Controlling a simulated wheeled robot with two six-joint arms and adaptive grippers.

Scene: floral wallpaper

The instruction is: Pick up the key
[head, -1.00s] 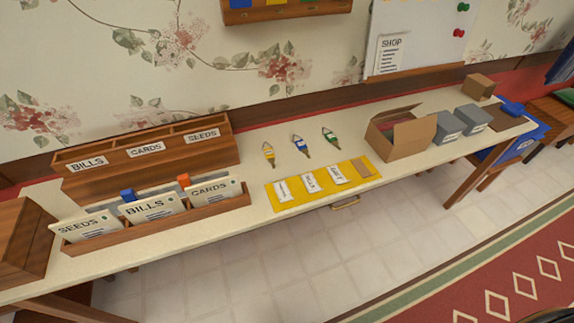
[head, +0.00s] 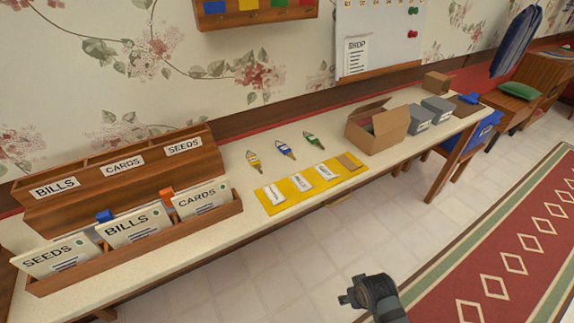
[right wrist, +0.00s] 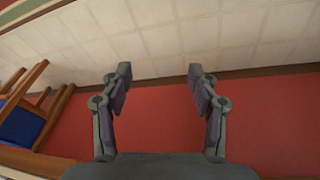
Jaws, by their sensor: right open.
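Three small keys with coloured tags lie in a row on the cream table (head: 200,243): a yellow-tagged key (head: 254,162), a blue-tagged key (head: 286,151) and a green-tagged key (head: 314,142). They lie behind a yellow mat (head: 270,208) with white labels. My right gripper (head: 350,293) shows at the bottom of the head view, over the floor in front of the table and well apart from the keys. In the right wrist view my right gripper (right wrist: 160,72) is open and empty, with floor and red surface beyond it. My left gripper is not in view.
Wooden sorters with SEEDS, BILLS and CARDS labels (head: 125,228) fill the table's left end. An open cardboard box (head: 388,135) and grey boxes (head: 438,108) stand to the right. A blue chair (head: 480,130) is under the right end.

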